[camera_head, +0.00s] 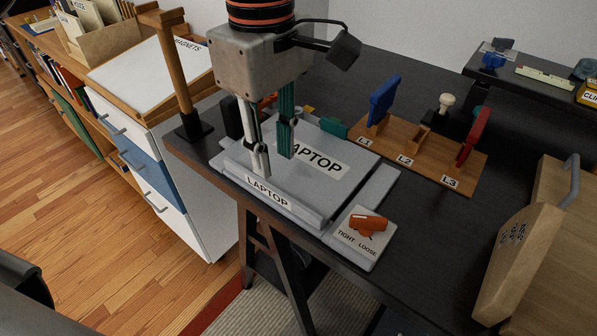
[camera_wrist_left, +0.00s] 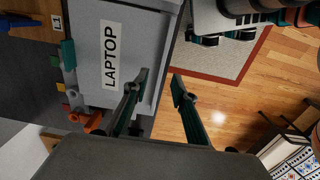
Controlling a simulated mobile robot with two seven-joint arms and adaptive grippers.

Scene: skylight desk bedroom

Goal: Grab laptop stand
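The grey laptop stand (camera_head: 325,209) lies on the dark desk, with a white LAPTOP label on its front lip. A grey laptop (camera_head: 345,185) with a larger LAPTOP label rests on it. My left gripper (camera_head: 273,167) is open and empty, pointing down over their front left part. In the left wrist view, the left gripper (camera_wrist_left: 159,78) has one finger over the grey slab (camera_wrist_left: 150,50) and the other outside its edge. Contact cannot be told. A grey part with black and teal pieces (camera_wrist_left: 228,32), perhaps my right gripper, is cut off at the top; its opening is unclear.
A TIGHT/LOOSE plate (camera_head: 360,243) with an orange knob sits at the desk's front edge. A wooden rack (camera_head: 400,150) marked L1, L2, L3 stands behind. A wooden post (camera_head: 176,70) rises at left. A wooden box (camera_head: 515,262) stands at right.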

